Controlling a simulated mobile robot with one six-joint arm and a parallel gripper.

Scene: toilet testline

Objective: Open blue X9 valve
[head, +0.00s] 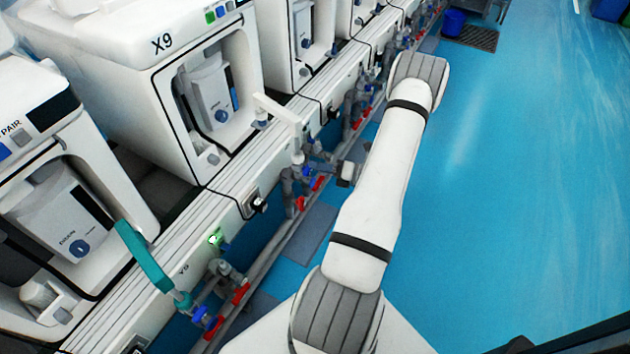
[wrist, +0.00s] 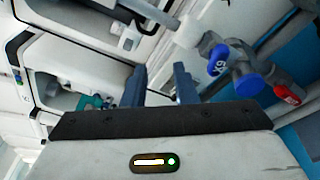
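The blue X9 valve (wrist: 217,63) shows in the wrist view, with its label on the blue handle. It sits on grey pipework to the right of my gripper's right finger, apart from it. My gripper (wrist: 160,78) has its two dark fingers spread, with nothing between them. In the head view, the machine marked X9 (head: 120,68) stands at upper left, with pipes and small valves below its front edge. The arm partly covers my gripper there, beside these pipes. I cannot clearly tell the blue X9 handle from the parts around it in that view.
A red valve (wrist: 287,94) sits right of the blue one. A white spout (head: 278,108) rises above the pipes. A teal spout (head: 145,257) stands at the nearer station, with other blue and red valves below. The blue floor (head: 510,180) at right is clear.

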